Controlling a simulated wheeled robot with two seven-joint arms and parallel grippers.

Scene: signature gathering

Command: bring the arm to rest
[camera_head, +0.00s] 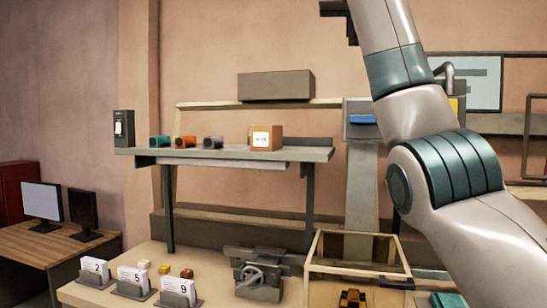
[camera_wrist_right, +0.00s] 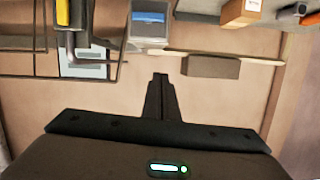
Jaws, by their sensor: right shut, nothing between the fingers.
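My right arm (camera_head: 420,110) is raised on the right of the head view, its forearm running up past the top edge. Only a dark part of my right gripper (camera_head: 338,10) shows there, at the top edge. In the right wrist view the right gripper (camera_wrist_right: 160,78) has its dark fingers together, with nothing between them. It is clear of all objects, with the plain wall behind it. My left gripper is not in view.
A shelf (camera_head: 225,154) holds small coloured cylinders and an orange box (camera_head: 266,138). A dark box (camera_head: 276,86) sits higher up. Below are numbered cards (camera_head: 136,280), a vise (camera_head: 262,272) and a wooden-framed bin (camera_head: 358,268). A desk with monitors (camera_head: 42,200) stands left.

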